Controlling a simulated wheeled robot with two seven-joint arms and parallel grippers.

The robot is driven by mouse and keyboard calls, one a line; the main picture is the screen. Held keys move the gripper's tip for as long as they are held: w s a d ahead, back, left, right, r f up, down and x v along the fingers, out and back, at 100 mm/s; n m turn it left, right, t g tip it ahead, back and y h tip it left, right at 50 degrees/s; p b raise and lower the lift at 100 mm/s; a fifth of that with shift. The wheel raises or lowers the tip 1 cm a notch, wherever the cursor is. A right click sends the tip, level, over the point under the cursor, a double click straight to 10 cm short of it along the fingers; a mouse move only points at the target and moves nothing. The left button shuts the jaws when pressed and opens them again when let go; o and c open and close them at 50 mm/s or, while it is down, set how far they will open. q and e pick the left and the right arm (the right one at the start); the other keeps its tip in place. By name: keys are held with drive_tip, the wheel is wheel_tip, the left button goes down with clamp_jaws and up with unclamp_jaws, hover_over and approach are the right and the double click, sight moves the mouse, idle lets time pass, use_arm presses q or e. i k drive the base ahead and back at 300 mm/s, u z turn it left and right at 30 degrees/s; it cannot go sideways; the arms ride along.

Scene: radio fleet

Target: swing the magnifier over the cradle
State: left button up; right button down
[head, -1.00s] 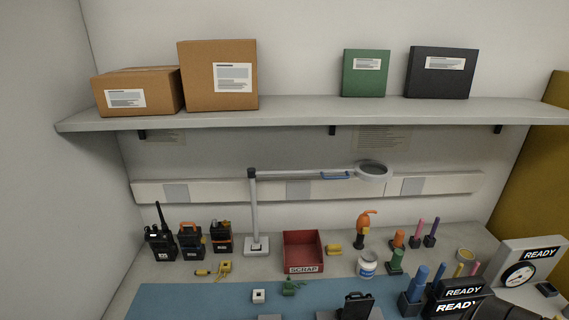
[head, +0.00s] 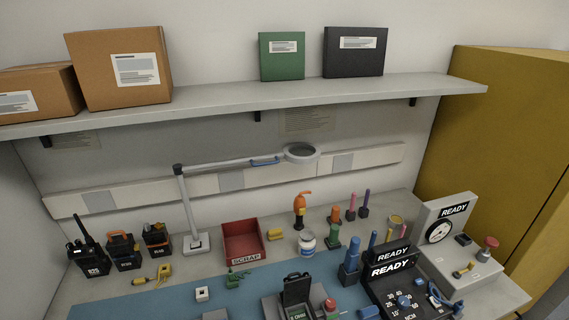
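The magnifier (head: 301,152) is a round lens in a pale ring at the end of a grey jointed arm. Its arm runs right from an upright post (head: 188,205) on a square foot at the back of the bench. A blue handle (head: 265,161) sits on the arm just left of the lens. The lens hangs in front of the wall rail, above the back part of the bench. I cannot tell for sure which thing is the cradle; a black open device (head: 297,290) stands at the front edge of the view. Neither of my grippers is in view.
A red SCRAP bin (head: 243,240) stands right of the post. Radios (head: 123,250) stand at the left. A white jar (head: 307,243), coloured tools and READY boxes (head: 391,270) fill the right. A shelf (head: 250,100) with boxes runs above. A yellow cabinet (head: 500,140) stands at right.

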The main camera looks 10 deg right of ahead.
sight(300, 153)
drive_tip(key=u, duration=1.85)
drive_tip(key=k, duration=1.1)
drive_tip(key=z, duration=2.1)
drive_tip(key=i, duration=0.5)
drive_tip(key=u, duration=0.1)
